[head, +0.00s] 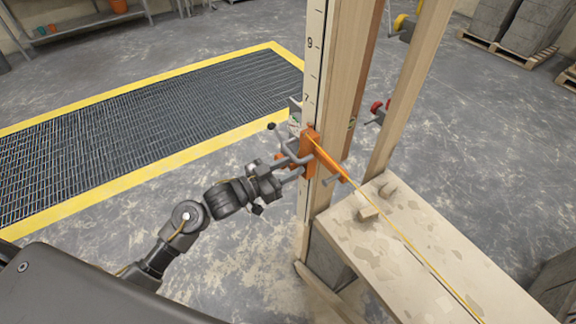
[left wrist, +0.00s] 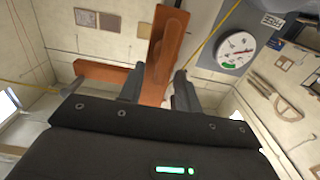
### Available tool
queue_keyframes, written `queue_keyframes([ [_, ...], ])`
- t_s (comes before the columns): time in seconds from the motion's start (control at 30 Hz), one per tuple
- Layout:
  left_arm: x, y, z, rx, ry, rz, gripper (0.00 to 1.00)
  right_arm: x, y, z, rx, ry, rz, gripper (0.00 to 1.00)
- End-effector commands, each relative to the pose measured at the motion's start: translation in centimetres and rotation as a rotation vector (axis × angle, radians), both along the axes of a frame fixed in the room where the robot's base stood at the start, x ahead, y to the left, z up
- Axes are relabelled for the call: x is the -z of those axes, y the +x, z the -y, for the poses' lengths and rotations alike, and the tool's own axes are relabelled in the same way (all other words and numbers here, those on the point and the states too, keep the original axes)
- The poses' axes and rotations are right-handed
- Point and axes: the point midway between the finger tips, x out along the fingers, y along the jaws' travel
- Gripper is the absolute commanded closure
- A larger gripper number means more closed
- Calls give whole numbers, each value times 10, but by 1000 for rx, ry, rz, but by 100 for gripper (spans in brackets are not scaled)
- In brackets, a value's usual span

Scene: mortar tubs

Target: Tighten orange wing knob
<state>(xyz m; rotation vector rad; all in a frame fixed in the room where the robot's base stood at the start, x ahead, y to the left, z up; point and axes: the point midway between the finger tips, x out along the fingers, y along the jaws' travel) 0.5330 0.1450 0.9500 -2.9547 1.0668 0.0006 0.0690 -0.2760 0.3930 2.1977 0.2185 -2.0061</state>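An orange clamp-like piece (head: 310,150) sits on the tall wooden post with the number scale. An orange arm (head: 330,163) sticks out from it to the right. I cannot clearly single out the wing knob from the rest of the orange piece. My left gripper (head: 290,168) is at the left side of this piece. In the left wrist view, an upright orange bar (left wrist: 168,40) runs down between the fingers of my left gripper (left wrist: 158,90), with a gap visible at the right finger. A second orange bar (left wrist: 98,72) lies across to the left. My right gripper is not in view.
A yellow string (head: 405,240) runs from the orange piece over a mortar-stained plank (head: 440,235) bearing small blocks. Another wooden post (head: 410,90) and a red-knobbed fitting (head: 378,110) stand to the right. A yellow-edged floor grate (head: 150,125) lies left. A round dial (left wrist: 237,50) shows behind.

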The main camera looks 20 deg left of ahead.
Motion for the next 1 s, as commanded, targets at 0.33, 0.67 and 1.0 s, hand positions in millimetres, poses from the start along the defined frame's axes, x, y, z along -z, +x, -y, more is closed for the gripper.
queue_keyframes([
  [0.33,0,0,-1,-1,0,0,94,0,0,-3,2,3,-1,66],
  [0.67,0,0,-2,-4,10,8,100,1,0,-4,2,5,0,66],
  [1.0,1,-3,3,-2,137,115,100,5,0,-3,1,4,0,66],
])
